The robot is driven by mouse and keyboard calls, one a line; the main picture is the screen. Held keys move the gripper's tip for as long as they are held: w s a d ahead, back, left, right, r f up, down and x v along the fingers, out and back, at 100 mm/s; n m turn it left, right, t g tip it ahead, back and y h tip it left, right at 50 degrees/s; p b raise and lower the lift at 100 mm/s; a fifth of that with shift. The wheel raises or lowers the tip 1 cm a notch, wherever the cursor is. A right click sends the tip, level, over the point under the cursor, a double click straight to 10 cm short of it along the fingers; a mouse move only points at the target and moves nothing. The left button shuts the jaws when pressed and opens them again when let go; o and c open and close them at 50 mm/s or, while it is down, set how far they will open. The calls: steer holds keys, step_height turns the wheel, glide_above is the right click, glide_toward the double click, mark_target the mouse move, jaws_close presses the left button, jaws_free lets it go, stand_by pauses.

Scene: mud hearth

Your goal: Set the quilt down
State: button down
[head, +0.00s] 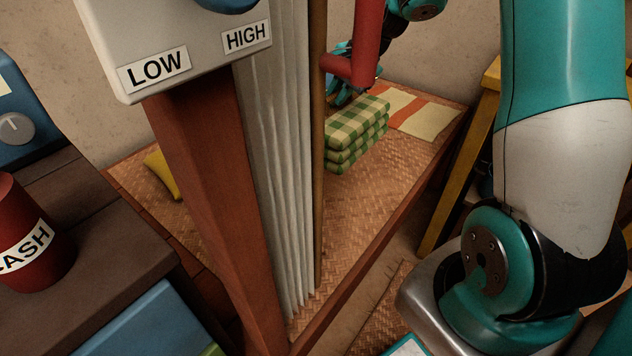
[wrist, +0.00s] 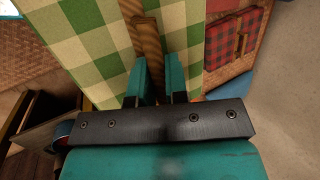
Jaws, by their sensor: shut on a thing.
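The quilt (head: 352,128) is a thick folded stack in green and cream check. In the head view it sits low over the woven bed (head: 365,210), behind the curtain's right edge. I cannot tell whether its underside touches the mat all along. My gripper (head: 345,92) is above the quilt, partly hidden by my red arm link. In the wrist view, my gripper (wrist: 156,88) has both teal fingers on either side of a brown strap or handle, with the quilt's check (wrist: 95,45) around it. The grip is shut on the quilt; the exact contact is hard to see.
An orange and cream striped cloth (head: 420,112) lies behind the quilt. A reddish post (head: 215,200) and a pleated grey curtain (head: 285,150) block the left side. A yellow pillow (head: 160,175) lies further left. A yellow-legged table (head: 465,165) stands right. The bed's front is clear.

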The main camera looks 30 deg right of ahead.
step_height(320, 180, down, 20)
steer(key=b, duration=0.5)
steer(key=shift+w, duration=0.3)
steer(key=c, duration=1.1)
jaws_free()
steer(key=p+v, duration=0.2)
steer(key=v, duration=1)
steer(key=shift+s+p, duration=0.1)
steer(key=shift+p, duration=0.3)
